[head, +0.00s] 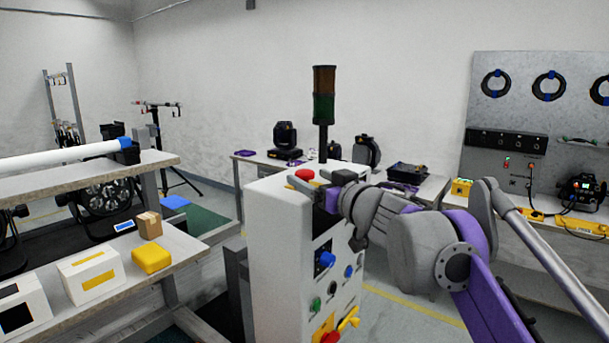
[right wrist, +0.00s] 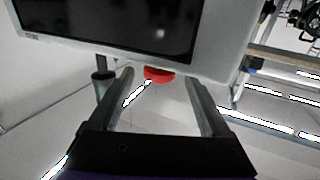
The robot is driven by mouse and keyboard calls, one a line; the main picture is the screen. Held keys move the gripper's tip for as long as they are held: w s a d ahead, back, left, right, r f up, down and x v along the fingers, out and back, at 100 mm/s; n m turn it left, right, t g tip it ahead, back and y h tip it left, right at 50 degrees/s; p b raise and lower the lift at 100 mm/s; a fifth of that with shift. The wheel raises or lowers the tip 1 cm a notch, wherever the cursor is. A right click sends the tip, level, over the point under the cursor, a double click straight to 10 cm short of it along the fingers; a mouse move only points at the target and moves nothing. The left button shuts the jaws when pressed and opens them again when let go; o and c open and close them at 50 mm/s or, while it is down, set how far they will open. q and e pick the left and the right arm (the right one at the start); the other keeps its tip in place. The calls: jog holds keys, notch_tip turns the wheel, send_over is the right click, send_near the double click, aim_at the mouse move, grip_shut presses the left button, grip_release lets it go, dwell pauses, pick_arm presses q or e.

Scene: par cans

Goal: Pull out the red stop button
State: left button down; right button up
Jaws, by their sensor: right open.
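The red stop button (head: 305,174) is a round red cap on top of the white control cabinet (head: 268,235). My right gripper (head: 320,183) is open at the top of the cabinet, close by the button. In the right wrist view the red button (right wrist: 159,75) shows at the edge of the cabinet beside a dark panel, between the two open fingers. I see gaps between the cap and both fingers there. The cap's underside and stem are hidden. My left gripper is not in view.
A stack light (head: 324,95) rises behind the button. A shelf bench with a yellow block (head: 152,259) stands left. A worktable stands behind.

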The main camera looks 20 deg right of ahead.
aim_at(310, 177)
jog(key=shift+x, duration=1.65)
grip_shut()
